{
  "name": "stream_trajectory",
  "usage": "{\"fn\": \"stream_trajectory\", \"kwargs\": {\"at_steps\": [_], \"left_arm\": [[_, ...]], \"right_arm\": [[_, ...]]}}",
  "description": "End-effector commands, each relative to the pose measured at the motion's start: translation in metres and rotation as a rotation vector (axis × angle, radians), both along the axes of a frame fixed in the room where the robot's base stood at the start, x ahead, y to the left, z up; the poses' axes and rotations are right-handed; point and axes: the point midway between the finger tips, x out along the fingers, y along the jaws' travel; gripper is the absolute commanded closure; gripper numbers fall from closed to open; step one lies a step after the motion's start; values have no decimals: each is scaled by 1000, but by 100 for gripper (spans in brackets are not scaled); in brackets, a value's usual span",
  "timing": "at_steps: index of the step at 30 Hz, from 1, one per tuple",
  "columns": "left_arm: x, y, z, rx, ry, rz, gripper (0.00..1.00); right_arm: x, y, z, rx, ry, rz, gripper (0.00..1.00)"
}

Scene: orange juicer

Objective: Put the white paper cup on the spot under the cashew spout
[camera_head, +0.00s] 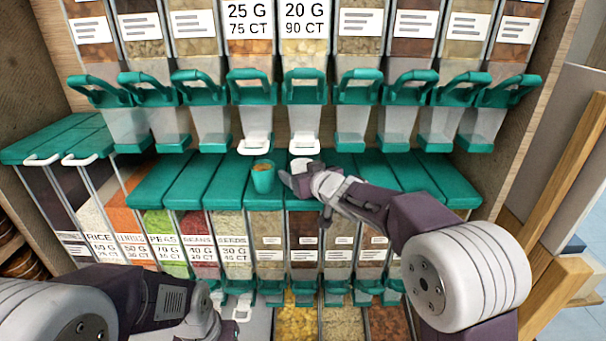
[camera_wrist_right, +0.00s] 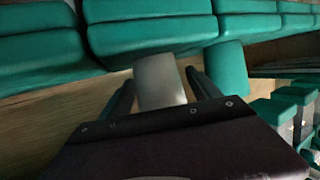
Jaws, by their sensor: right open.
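The white paper cup (camera_head: 301,163) stands on the teal ledge (camera_head: 345,172), just below a white spout (camera_head: 304,145). That spout is under the dispenser labelled "20 G 90 CT" (camera_head: 305,22), which holds pale nuts; no name is readable on it. My right gripper (camera_head: 298,183) is at the cup. In the right wrist view, the cup (camera_wrist_right: 160,80) sits between its two spread fingers, which appear apart from the cup's sides. My left gripper (camera_head: 212,324) is low at the left, and its fingers are not clear.
A teal cup (camera_head: 263,177) with brown contents stands close left of the white cup, below another white spout (camera_head: 255,146); it also shows in the right wrist view (camera_wrist_right: 228,68). Teal-handled dispensers hang low above the ledge. Lidded bins (camera_head: 178,230) fill the front.

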Motion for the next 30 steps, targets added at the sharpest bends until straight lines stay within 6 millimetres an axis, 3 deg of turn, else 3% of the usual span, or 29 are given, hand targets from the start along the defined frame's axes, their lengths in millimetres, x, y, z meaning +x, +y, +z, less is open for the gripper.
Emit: {"fn": "stream_trajectory", "kwargs": {"at_steps": [8,18,30], "left_arm": [[0,0,-5,0,0,0,100],[0,0,4,0,0,0,100],[0,0,4,0,0,0,100]], "right_arm": [[-42,-20,15,2,-3,-1,28],[-97,-45,35,1,-2,-1,28],[-103,-47,35,0,0,0,28]]}}
